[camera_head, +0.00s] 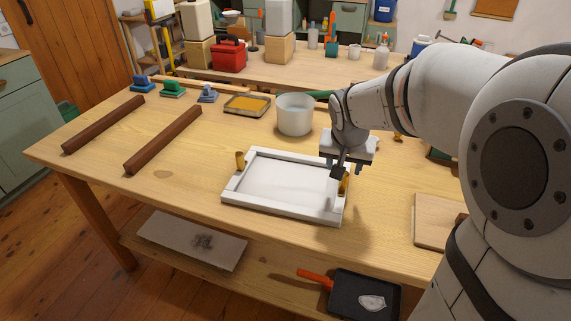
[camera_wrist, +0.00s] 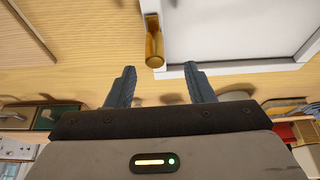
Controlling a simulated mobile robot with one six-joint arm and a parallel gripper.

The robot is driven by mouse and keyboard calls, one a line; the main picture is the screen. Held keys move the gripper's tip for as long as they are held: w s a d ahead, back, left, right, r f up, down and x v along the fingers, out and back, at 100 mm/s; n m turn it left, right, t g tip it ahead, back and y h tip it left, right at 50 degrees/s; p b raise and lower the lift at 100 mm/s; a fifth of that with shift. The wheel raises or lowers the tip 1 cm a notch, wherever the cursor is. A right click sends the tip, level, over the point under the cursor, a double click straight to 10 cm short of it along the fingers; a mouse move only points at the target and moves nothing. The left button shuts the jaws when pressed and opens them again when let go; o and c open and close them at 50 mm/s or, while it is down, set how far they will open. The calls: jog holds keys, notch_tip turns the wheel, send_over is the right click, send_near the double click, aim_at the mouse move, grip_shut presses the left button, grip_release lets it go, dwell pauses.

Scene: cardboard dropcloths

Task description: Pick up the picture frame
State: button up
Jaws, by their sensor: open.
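The white picture frame (camera_head: 288,211) lies flat on the wooden workbench, with a pale panel inside its raised border. A small brass-coloured peg or clip (camera_head: 240,160) stands at its back left corner, and another shows at its right side. My gripper (camera_head: 345,178) is above the frame's right side, pointing down. In the wrist view my gripper (camera_wrist: 160,85) has its two dark fingers spread with nothing between them. Ahead of the fingertips are the frame's white edge (camera_wrist: 230,66) and one brass-coloured peg (camera_wrist: 153,45). Contact with the frame cannot be told.
A white bucket (camera_head: 294,117) stands behind the frame, beside a tray of orange material (camera_head: 247,105). Two dark wooden bars (camera_head: 163,139) lie at left. A wooden board (camera_head: 435,221) lies at right. The bench between the bars and the frame is clear.

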aim_at(344, 179)
jog(key=x, duration=0.4)
jog(key=s+b+x, duration=0.1)
jog(key=x, duration=0.1)
jog(key=shift+w+d+f, duration=0.15)
jog(key=shift+d+f, duration=0.05)
jog(key=shift+f, duration=0.15)
grip_shut()
